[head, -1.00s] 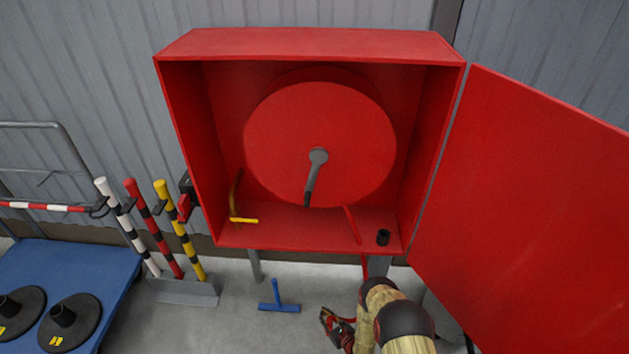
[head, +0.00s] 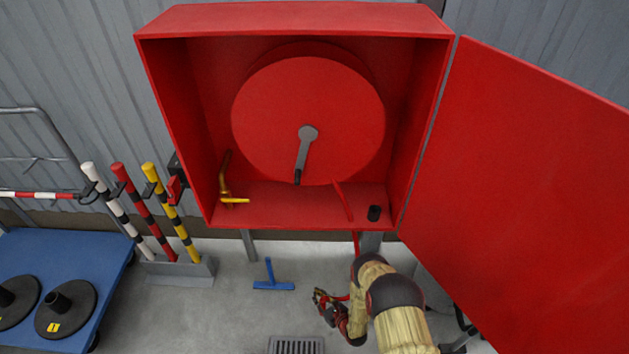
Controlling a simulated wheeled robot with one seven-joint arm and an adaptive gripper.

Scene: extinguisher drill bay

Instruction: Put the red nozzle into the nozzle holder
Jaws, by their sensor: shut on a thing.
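The open red cabinet (head: 205,130) on the wall holds a large red hose reel (head: 270,120). A small black cup, which looks like the nozzle holder (head: 374,213), stands on the cabinet floor at the right front. My gripper (head: 321,297) is low in front of the cabinet, below and left of the holder. It is shut on a small red piece, which looks like the red nozzle (head: 338,298); the fingers and arm partly hide it.
A yellow-handled brass valve (head: 234,200) is at the cabinet's left. The open red door (head: 520,190) stands at the right. A blue T-shaped tool (head: 272,278), a floor grate (head: 296,346), striped posts (head: 165,212) and a blue cart (head: 60,255) are below and left.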

